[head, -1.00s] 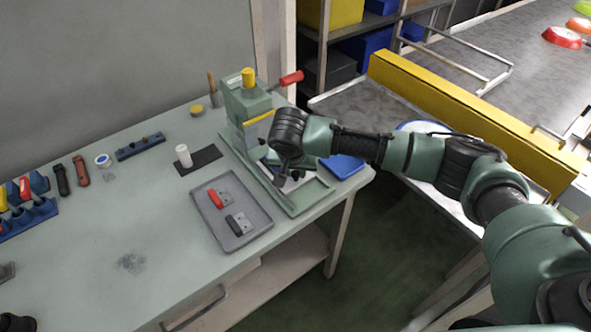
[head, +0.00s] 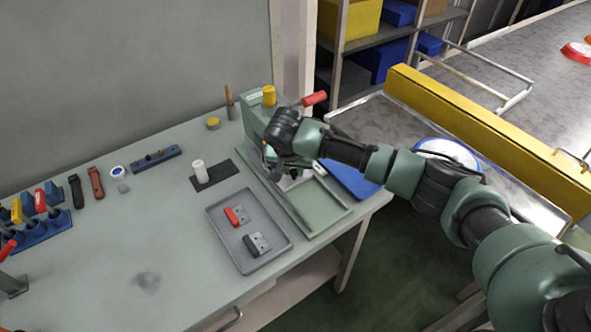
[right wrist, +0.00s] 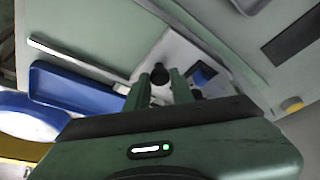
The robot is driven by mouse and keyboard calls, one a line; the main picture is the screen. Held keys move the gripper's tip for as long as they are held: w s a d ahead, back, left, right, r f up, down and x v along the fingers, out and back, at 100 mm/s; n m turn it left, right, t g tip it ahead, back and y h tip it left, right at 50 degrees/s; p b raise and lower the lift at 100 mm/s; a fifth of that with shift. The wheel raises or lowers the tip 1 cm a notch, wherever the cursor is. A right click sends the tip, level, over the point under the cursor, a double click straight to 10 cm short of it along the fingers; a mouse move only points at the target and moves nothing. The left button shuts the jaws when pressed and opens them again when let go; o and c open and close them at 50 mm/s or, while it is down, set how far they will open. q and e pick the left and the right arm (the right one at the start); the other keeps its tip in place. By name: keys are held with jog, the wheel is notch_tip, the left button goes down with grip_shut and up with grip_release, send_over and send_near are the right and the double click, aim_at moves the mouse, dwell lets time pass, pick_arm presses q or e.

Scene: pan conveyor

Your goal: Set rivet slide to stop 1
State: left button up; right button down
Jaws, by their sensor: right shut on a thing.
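The rivet slide (head: 291,181) is a pale plate in the green guide frame (head: 337,214) of a bench press (head: 255,118). It also shows in the right wrist view as a whitish plate (right wrist: 178,50). My right gripper (head: 270,168) is low at the press, over the slide. In the right wrist view its two green fingers (right wrist: 160,85) are shut on a round black knob (right wrist: 159,70) on the slide. The arm and press hide most of the slide in the head view. No stop marks are readable. My left gripper is not in view.
A grey tray (head: 219,225) with a red and a dark part stands left of the press. A blue tray (head: 347,180) lies to its right. A white cylinder (head: 198,170) stands on a dark mat. The red press handle (head: 315,98) sticks out above my right arm.

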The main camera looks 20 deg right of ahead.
jog(key=shift+s+r, duration=0.1)
jog(key=c, duration=1.2)
grip_release()
jog(key=shift+c, duration=0.2)
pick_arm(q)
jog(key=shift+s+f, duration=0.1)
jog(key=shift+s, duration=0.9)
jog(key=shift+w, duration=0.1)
pick_arm(e)
jog(key=shift+s+r, duration=0.15)
jog(key=shift+r, duration=0.25)
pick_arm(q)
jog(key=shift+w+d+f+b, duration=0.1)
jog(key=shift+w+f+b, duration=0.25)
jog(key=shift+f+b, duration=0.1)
pick_arm(e)
jog(key=v, duration=0.6)
jog(key=shift+s+r, duration=0.2)
jog(key=shift+r, duration=0.15)
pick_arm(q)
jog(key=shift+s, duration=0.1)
pick_arm(e)
jog(key=shift+a, duration=0.15)
